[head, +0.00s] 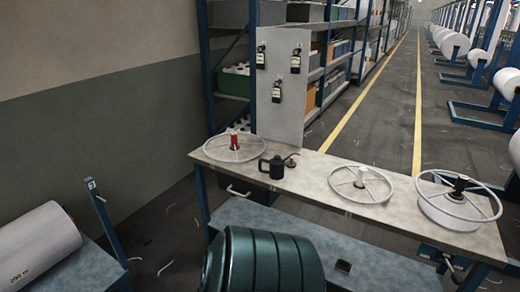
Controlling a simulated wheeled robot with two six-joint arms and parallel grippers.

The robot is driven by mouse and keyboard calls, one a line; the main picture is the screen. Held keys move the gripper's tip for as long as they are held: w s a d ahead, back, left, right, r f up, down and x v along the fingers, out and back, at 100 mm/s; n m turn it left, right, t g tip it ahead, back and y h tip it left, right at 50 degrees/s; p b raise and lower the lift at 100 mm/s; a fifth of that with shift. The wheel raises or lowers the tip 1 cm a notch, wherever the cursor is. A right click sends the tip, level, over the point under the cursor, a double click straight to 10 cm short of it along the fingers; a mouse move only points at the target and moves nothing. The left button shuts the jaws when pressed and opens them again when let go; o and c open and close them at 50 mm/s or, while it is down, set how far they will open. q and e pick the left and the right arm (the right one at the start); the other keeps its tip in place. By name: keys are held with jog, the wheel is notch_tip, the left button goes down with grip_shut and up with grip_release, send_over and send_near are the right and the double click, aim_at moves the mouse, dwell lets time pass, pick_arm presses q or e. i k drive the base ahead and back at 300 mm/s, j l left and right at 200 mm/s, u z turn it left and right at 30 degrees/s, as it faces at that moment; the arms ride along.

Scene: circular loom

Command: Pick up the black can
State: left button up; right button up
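The black can (271,167) stands upright on the grey workbench (320,180), left of the bench's middle. It has a handle on its left side and what looks like a thin spout reaching right. A small grey round piece (290,162) sits close to its right side; I cannot tell whether they touch. Neither of my grippers is in view, and nothing is seen holding the can.
A white spoked wheel with a red spool (234,142) lies left of the can. Another spoked wheel (361,184) and a large white reel (447,213) lie to its right.

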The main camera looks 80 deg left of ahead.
aim_at(276, 171)
jog(key=u, duration=2.65)
jog(key=z, duration=4.15)
jog(key=k+j+u, duration=0.15)
jog(key=u, duration=2.6)
jog(key=i+j+u, duration=0.1)
jog(key=j+u, duration=0.4)
jog(key=i+j+u, duration=0.2)
jog(key=u, duration=0.3)
jog(key=i+j+u, duration=0.2)
jog(key=j+u, duration=0.25)
jog(key=l, duration=0.1)
